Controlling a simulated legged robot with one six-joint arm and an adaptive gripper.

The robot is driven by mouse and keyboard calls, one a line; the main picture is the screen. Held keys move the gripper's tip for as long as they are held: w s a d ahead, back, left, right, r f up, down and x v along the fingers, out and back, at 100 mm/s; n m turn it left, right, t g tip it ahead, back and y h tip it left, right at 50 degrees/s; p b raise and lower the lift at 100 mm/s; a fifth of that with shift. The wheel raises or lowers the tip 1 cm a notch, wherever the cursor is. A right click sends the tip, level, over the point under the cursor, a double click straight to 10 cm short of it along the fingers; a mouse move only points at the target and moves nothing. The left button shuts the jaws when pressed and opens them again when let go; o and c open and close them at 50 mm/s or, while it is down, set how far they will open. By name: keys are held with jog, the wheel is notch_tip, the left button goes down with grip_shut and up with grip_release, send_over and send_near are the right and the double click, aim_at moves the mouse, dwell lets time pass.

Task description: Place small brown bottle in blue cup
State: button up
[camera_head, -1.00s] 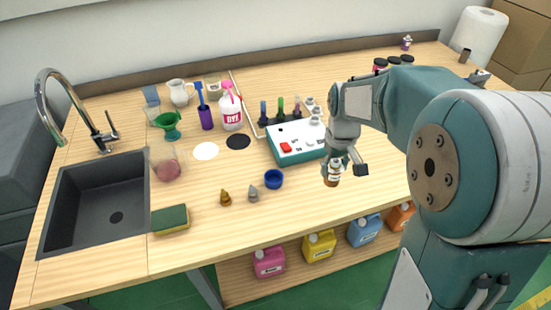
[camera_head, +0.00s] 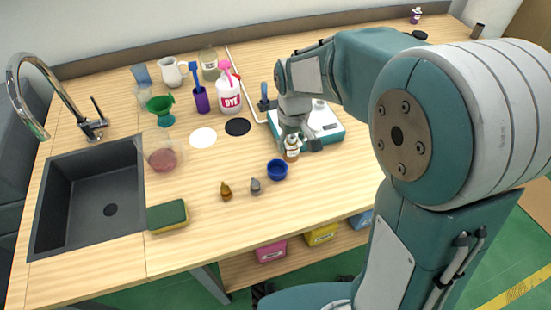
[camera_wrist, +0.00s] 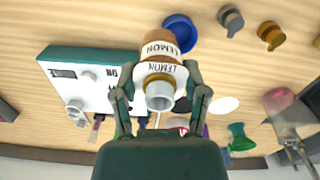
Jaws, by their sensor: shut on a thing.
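The small brown bottle (camera_head: 292,150) has a white label, which reads LEMON in the wrist view (camera_wrist: 160,51). My gripper (camera_head: 294,140) is shut on it and holds it above the table, close behind and to the right of the blue cup in the head view. The blue cup (camera_head: 277,171) stands upright on the table. In the wrist view the cup (camera_wrist: 182,32) is just beyond the bottle's lower end, partly hidden by it. I see no contact between bottle and cup.
A white and teal device (camera_head: 325,131) stands behind my gripper. A small brown cone-topped piece (camera_head: 226,190) and a grey one (camera_head: 255,186) stand left of the cup. A sponge (camera_head: 167,216) lies beside the sink (camera_head: 85,200). The front of the table (camera_head: 320,195) is clear.

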jog(key=a+f, duration=0.1)
jog(key=f, duration=0.1)
jog(key=a+f, duration=0.1)
jog(key=shift+w+a+f, duration=0.2)
jog(key=shift+w+f, duration=0.15)
jog(key=shift+w, duration=0.05)
jog(key=shift+w+a+f, duration=0.1)
jog(key=shift+a+f, duration=0.1)
jog(key=shift+f, duration=0.5)
jog(key=shift+a+f, duration=0.15)
jog(key=shift+f, duration=0.55)
jog(key=shift+w+a+f, duration=0.1)
jog(key=shift+a+f, duration=0.1)
jog(key=shift+f, duration=0.5)
jog(key=o, duration=1.1)
jog(key=shift+d, duration=0.1)
notch_tip(320, 180, up, 12)
jog(key=shift+s+r, duration=0.1)
jog(key=shift+s, duration=0.05)
